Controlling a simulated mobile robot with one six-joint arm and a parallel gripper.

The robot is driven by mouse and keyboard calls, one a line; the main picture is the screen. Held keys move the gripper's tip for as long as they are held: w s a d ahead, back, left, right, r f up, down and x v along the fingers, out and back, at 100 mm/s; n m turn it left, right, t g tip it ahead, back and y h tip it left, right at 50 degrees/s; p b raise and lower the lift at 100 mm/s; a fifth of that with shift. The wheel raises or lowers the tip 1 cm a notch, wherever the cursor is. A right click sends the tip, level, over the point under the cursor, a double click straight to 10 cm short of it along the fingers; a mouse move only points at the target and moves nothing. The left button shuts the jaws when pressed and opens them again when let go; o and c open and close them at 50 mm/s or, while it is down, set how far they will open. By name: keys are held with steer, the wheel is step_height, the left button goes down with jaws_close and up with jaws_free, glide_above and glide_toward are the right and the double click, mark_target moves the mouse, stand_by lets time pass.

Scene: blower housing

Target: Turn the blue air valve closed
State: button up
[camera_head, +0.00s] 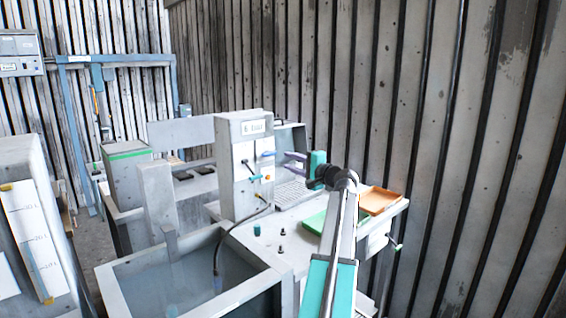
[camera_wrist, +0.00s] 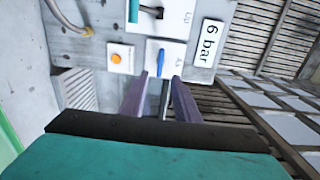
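The blue air valve (camera_head: 268,154) is a small blue lever on the right side of the grey panel's front. In the wrist view the blue lever (camera_wrist: 160,61) sits on a white plate and lies across the panel, level relative to the 6 bar label. My gripper (camera_head: 285,159) is just right of the lever in the head view.
An orange button (camera_wrist: 115,58) and a teal-and-black lever (camera_wrist: 146,11) sit close by on the panel. A hose (camera_head: 222,240) hangs into the tank (camera_head: 115,292). An orange tray (camera_head: 380,200) lies on the bench at right.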

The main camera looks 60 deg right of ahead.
steer(key=shift+v, duration=1.8)
